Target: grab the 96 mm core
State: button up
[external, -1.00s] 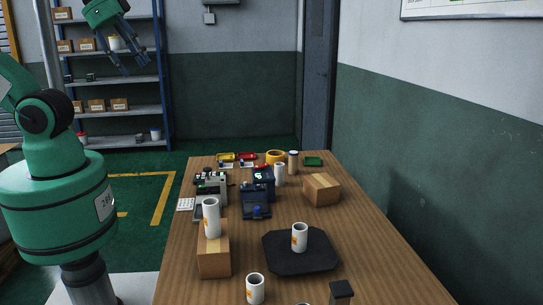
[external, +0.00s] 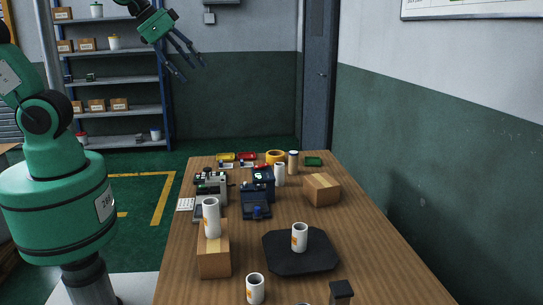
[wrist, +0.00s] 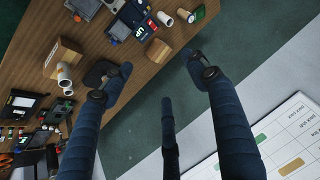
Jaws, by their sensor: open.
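Several white cores stand on the wooden table, and I cannot read which is 96 mm. A shorter core (external: 300,237) stands on a dark plate (external: 290,262). Another core (external: 255,288) stands at the front, and one (external: 279,174) stands farther back. My gripper (external: 190,71) is open and empty, high up beyond the table's left side. In the wrist view its spread fingers (wrist: 160,78) hold nothing; a core (wrist: 65,72) shows near a cardboard box.
A dark upright block (external: 341,292) is at the front edge. A wall bounds the right; shelves (external: 110,83) stand behind.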

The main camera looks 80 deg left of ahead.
jog(key=w+a+f+m+t, duration=0.1)
jog(key=w+a+f, duration=0.6)
jog(key=w+f, duration=0.15)
jog(key=w+a+f+m+t, duration=0.1)
jog(key=w+a+f, duration=0.65)
jog(key=w, duration=0.25)
notch_tip(320, 180, down, 24)
jog(key=w+a+t+h, duration=0.1)
jog(key=t+h, duration=0.2)
jog(key=h, duration=0.1)
jog(key=shift+a+r+b, duration=0.15)
jog(key=shift+a+b, duration=0.1)
jog(key=shift+b, duration=0.2)
jog(key=b, duration=0.1)
send_over(279, 186)
jog(key=s+a, duration=0.2)
jog(key=s, duration=0.2)
jog(key=shift+s+a+f, duration=0.1)
jog(key=shift+f, duration=1.95)
jog(key=shift+b+x, duration=0.8)
jog(key=shift+x, duration=1.8)
